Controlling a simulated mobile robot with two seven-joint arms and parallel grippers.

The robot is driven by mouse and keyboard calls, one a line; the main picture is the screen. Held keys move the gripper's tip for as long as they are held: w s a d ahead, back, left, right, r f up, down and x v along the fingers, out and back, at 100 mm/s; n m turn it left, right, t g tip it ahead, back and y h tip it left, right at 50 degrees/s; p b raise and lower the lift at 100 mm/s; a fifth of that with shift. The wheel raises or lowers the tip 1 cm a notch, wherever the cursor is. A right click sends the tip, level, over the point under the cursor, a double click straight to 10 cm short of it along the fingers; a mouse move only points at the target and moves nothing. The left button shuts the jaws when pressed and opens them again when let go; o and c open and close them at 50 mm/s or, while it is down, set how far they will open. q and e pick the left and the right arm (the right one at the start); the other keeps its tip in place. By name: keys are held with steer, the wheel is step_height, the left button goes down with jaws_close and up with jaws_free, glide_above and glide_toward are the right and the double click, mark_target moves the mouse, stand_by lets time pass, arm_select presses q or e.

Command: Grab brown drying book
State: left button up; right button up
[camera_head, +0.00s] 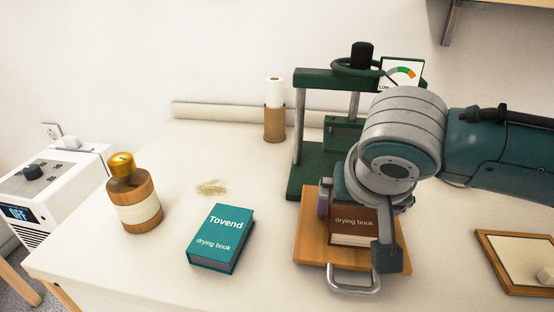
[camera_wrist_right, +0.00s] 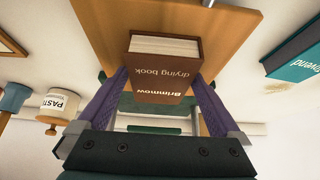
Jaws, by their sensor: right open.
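The brown drying book (camera_head: 353,229) lies on a wooden board in front of the green press. In the right wrist view the brown book (camera_wrist_right: 163,70) shows its cover and pale page edge. My right gripper (camera_head: 352,222) is over the book from above, with its wrist and fingers hiding part of it. In the right wrist view its two purple fingers (camera_wrist_right: 160,98) stand apart, one on each side of the book. I cannot tell whether they touch it. My left gripper is in neither view.
A teal drying book (camera_head: 221,238) lies left of the wooden board (camera_head: 311,240), which has a metal handle (camera_head: 353,279). The green press (camera_head: 316,172) stands behind. A wooden bottle (camera_head: 134,195) stands at the left, a framed tray (camera_head: 516,262) at the right. The table's back left is mostly clear.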

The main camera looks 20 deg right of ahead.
steer(key=c, duration=1.5)
steer(key=shift+o, duration=0.2)
steer(key=shift+r, duration=0.1)
